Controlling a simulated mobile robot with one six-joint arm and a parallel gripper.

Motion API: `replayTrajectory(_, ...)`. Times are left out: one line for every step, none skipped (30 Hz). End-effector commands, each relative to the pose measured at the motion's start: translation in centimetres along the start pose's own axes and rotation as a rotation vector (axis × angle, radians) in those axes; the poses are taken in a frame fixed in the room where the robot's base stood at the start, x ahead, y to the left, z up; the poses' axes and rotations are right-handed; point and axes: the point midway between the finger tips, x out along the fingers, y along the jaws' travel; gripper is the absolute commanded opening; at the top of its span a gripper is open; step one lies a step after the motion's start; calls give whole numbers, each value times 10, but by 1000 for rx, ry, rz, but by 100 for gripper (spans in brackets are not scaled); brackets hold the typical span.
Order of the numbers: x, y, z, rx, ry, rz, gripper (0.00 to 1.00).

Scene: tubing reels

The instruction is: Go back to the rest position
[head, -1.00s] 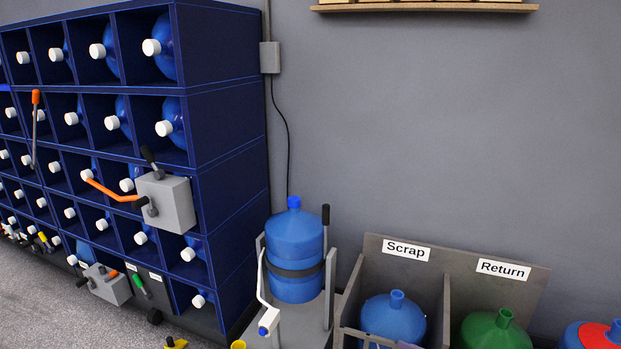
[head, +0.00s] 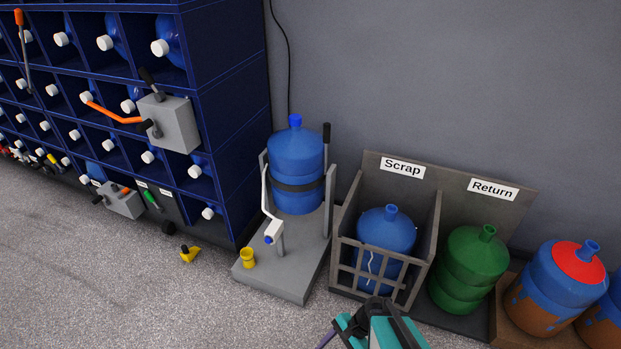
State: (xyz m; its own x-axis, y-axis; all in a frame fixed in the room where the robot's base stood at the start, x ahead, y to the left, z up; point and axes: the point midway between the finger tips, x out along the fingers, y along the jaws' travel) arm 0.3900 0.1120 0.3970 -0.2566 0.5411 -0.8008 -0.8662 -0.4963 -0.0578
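My gripper (head: 372,318), teal and black, shows at the bottom edge of the head view, in front of the Scrap bay. It is cut off by the frame, and I cannot tell whether its fingers are apart or closed. A thin purple piece shows just left of it, and I cannot tell what it is. No held object can be made out. The rest of my arm is out of view.
A dark blue rack (head: 234,110) of blue bottles fills the left. A grey stand (head: 283,268) holds a blue bottle (head: 296,160). The Scrap bay (head: 352,200) and a green bottle (head: 470,265) under Return are right. The speckled floor (head: 110,285) at front left is mostly clear.

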Motion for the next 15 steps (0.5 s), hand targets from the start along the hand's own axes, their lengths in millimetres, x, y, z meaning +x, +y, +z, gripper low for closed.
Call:
replayTrajectory(2, 16, 6, -63, 20, 57, 55)
replayTrajectory(4, 25, 6, -102, 33, 90, 55)
replayTrajectory(6, 37, 5, -155, 49, 134, 55)
replayTrajectory(6, 46, 4, -194, 60, 166, 55)
replayTrajectory(6, 54, 2, -233, 72, 198, 55)
replayTrajectory(5, 65, -1, -285, 86, 240, 55)
replayTrajectory(4, 73, -3, -323, 96, 271, 55)
replayTrajectory(3, 80, -7, -359, 105, 300, 55)
replayTrajectory(0, 90, -12, -408, 116, 338, 55)
replayTrajectory(-2, 96, -15, -444, 124, 366, 55)
replayTrajectory(-5, 102, -19, -481, 131, 395, 55)
replayTrajectory(-10, 109, -24, -532, 140, 431, 55)
replayTrajectory(-13, 113, -27, -569, 146, 458, 55)
replayTrajectory(-17, 118, -31, -607, 150, 484, 55)
replayTrajectory(-21, 123, -35, -656, 153, 518, 55)
